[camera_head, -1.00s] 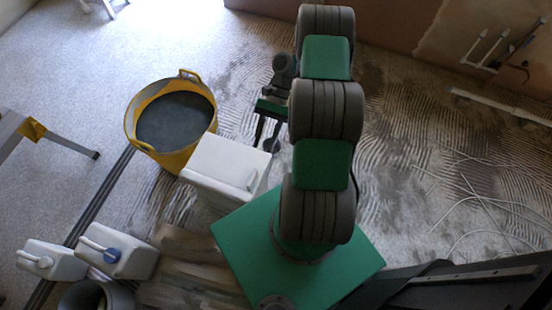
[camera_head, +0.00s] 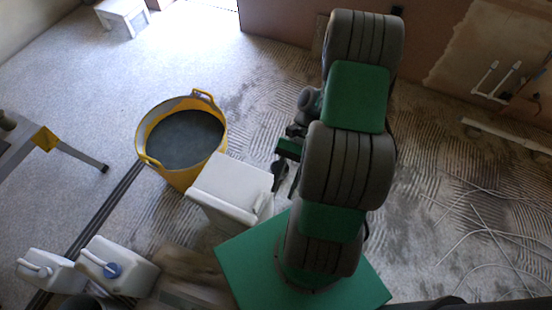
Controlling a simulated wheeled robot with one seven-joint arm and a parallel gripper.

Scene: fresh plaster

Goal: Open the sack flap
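A white, block-shaped thing (camera_head: 228,182), which I take to be the sack, stands in front of my green base plate, next to the yellow tub. A small pale strip shows at the right end of its top (camera_head: 262,203); I cannot tell if this is the flap. My gripper (camera_head: 284,178) is just right of the sack's upper right corner, pointing down. My own arm covers part of it. Its dark fingers are partly visible and small, and their spacing is unclear. I cannot tell whether it touches the sack.
A yellow tub (camera_head: 151,127) of dark grey material stands left of the sack. White jugs (camera_head: 118,268) stand at the lower left. A trestle leg (camera_head: 80,157) is at left, a white stool (camera_head: 122,16) at the back. Pale cables lie on the floor at right.

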